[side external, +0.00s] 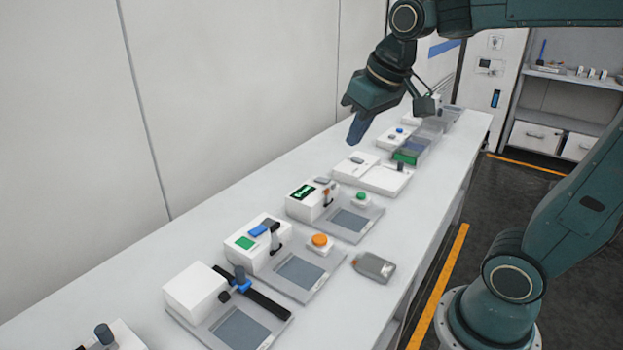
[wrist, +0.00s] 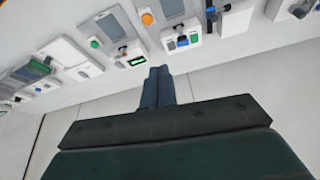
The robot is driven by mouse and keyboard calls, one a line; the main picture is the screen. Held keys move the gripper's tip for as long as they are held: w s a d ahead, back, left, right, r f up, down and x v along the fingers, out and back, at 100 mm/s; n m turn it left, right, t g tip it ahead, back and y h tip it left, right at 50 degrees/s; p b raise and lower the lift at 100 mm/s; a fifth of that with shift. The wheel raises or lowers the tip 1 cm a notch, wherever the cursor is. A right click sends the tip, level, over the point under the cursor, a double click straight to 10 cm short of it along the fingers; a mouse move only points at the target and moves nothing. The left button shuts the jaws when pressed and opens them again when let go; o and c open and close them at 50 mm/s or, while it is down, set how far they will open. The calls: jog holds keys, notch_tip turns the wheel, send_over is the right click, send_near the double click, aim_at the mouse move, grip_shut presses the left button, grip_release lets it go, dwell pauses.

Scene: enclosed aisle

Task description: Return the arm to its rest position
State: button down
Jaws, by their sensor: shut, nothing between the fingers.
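My gripper (side external: 357,130) hangs in the air above the far half of the white bench (side external: 270,190) in the side external view. Its blue-grey fingers are together and hold nothing. In the wrist view the shut fingers (wrist: 158,72) point toward the devices and the wall. The fingertips are apart from every device. My arm reaches in from the right, over the bench.
Along the bench stand several white devices, including one with an orange button (side external: 320,240) and one with a green button (side external: 361,197). A wall (side external: 230,80) runs behind; shelves (side external: 570,90) stand at far right.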

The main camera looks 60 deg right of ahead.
jog(key=s+a+f, duration=0.2)
jog(key=s, duration=0.4)
jog(key=s+a+f+n+t, duration=0.1)
jog(key=s+a, duration=0.1)
jog(key=s, duration=0.3)
jog(key=shift+s+f+n+y, duration=0.3)
jog(key=shift+s+f, duration=0.1)
